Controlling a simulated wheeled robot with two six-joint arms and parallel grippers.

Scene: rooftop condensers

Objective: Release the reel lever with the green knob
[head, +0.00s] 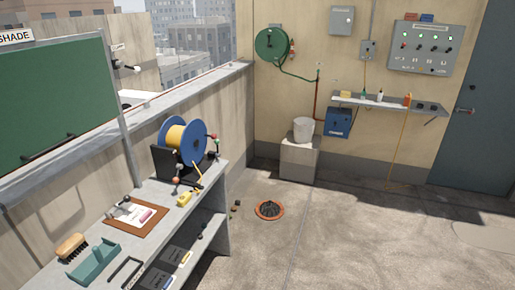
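A cable reel with blue flanges and yellow line (176,136) stands in a black stand (163,165) at the far end of the grey bench on the left. Small levers with coloured knobs stick out around the stand. A red knob (176,181) is at its front. A small green knob (217,150) shows at the right side, close to a red one (214,136). The levers are too small to tell whether they are engaged. A yellow line end hangs at the front of the reel. Neither of my grippers is in view.
The grey bench (222,171) also holds a yellow block (184,199), a brown clipboard (119,227), a brush (71,245) and a teal tray (95,262). A green board (55,100) stands at left. An orange-rimmed drain (269,210) lies in open floor.

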